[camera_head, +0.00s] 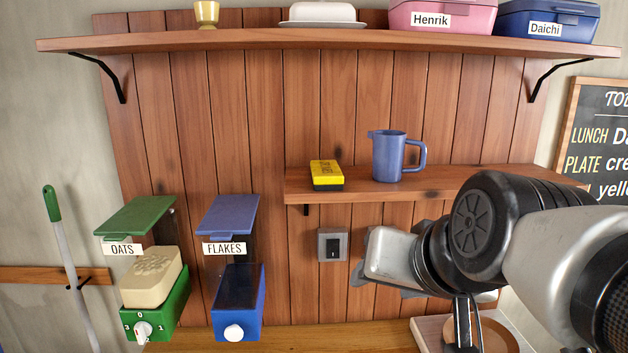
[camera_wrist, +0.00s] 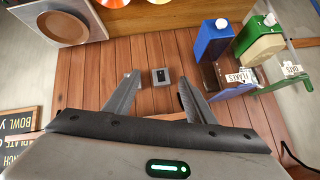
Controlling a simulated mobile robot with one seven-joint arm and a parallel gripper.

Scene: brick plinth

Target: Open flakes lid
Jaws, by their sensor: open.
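The flakes dispenser stands at the lower left in the head view, with a blue lid (camera_head: 228,214), a FLAKES label (camera_head: 224,249) and a blue base (camera_head: 238,300) with a white knob (camera_head: 233,333). The blue lid appears down, lying across the top. The dispenser also shows upside down in the wrist view, with its blue base (camera_wrist: 213,42) and label (camera_wrist: 237,77) right of my fingers. My gripper (camera_wrist: 158,78) is open and empty, to the right of the dispenser in the head view and apart from it. The fingertips are hard to make out in the head view.
A green oats dispenser (camera_head: 160,305) stands directly left of the flakes one. A wall switch (camera_head: 331,245) lies between the flakes dispenser and my gripper.

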